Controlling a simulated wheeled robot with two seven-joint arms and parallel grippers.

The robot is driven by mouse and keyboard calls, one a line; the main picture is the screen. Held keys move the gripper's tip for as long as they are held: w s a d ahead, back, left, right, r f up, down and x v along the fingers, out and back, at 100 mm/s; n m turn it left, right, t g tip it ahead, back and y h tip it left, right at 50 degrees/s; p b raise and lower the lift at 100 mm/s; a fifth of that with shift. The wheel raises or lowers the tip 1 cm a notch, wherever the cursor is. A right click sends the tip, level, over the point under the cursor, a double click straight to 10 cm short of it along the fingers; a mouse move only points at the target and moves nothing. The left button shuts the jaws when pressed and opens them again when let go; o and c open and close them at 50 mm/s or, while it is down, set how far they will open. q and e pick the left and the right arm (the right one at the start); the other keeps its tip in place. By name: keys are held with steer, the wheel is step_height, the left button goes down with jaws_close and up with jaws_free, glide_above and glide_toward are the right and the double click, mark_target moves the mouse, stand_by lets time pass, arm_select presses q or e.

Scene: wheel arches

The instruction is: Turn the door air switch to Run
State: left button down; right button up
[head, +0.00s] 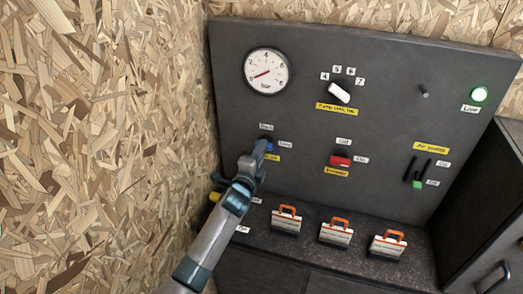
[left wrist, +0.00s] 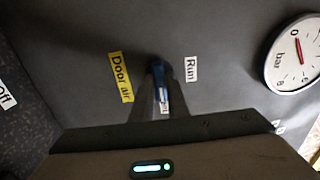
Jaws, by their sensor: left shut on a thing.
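The door air switch (head: 269,146) is a small blue handle on the dark panel, below the gauge. Its yellow "Door air" label (left wrist: 121,76) and a white "Run" label (left wrist: 191,69) show in the left wrist view. A second white label (left wrist: 164,103) there is partly hidden by my fingers. My left gripper (head: 263,153) is shut on the switch handle (left wrist: 158,76), which shows between the fingers. The handle lies toward the second label, not toward "Run". The small labels around the switch are hard to read in the head view. My right gripper is not in view.
Several orange-handled switches (head: 286,219) stand on the ledge below. A chipboard wall (head: 110,130) stands close at the left.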

arm_select(q)
steer(key=shift+n, duration=0.3)
steer(key=shift+f+n, duration=0.1)
steer(key=shift+n, duration=8.6)
steer(key=c, duration=1.7)
jaws_free()
steer(key=shift+s, duration=0.15)
